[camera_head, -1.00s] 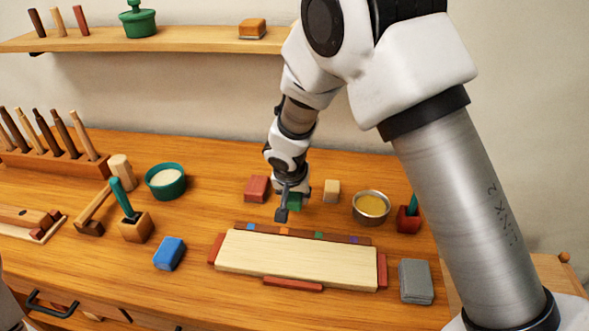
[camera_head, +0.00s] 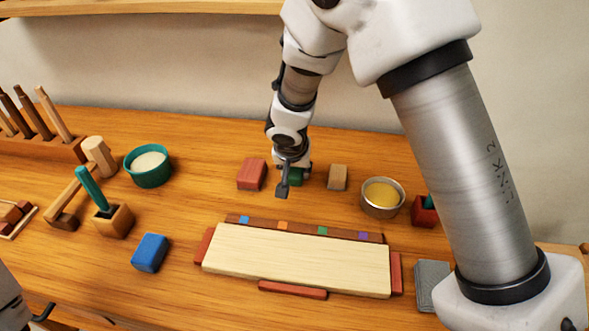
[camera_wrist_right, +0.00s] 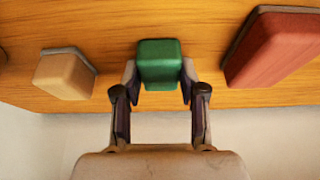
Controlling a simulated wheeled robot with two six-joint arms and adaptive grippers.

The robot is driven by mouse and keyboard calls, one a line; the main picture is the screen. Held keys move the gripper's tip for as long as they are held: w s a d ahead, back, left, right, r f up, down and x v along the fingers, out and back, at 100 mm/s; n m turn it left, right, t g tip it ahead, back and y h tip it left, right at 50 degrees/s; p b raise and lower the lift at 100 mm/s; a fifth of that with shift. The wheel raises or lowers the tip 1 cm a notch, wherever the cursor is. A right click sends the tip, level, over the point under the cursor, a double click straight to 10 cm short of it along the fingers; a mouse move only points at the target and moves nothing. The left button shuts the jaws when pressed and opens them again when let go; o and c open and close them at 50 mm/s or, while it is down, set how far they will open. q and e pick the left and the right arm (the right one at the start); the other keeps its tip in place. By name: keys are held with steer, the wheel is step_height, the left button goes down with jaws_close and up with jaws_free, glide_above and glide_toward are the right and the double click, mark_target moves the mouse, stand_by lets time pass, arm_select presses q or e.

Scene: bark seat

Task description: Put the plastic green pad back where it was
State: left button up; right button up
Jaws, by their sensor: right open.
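The green pad (camera_head: 296,177) is a small block standing on the wooden bench behind the pale board, between a red block and a tan block. It also shows in the right wrist view (camera_wrist_right: 160,62). My right gripper (camera_head: 291,184) is at the green pad and partly hides it in the head view. In the wrist view its open fingers (camera_wrist_right: 159,88) stand one on each side of the pad's near end. I cannot tell whether they touch it. My left gripper is not in view.
The red block (camera_head: 252,174) and tan block (camera_head: 337,177) flank the pad closely. A tin of yellow stuff (camera_head: 382,197) is to the right, a teal bowl (camera_head: 148,166) to the left. The pale board (camera_head: 290,258) lies in front, and a blue block (camera_head: 150,253) front left.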

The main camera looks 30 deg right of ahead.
steer(key=o, duration=0.4)
steer(key=shift+w, duration=0.1)
steer(key=shift+r, duration=0.15)
steer(key=p+v, duration=0.6)
steer(key=v, duration=0.6)
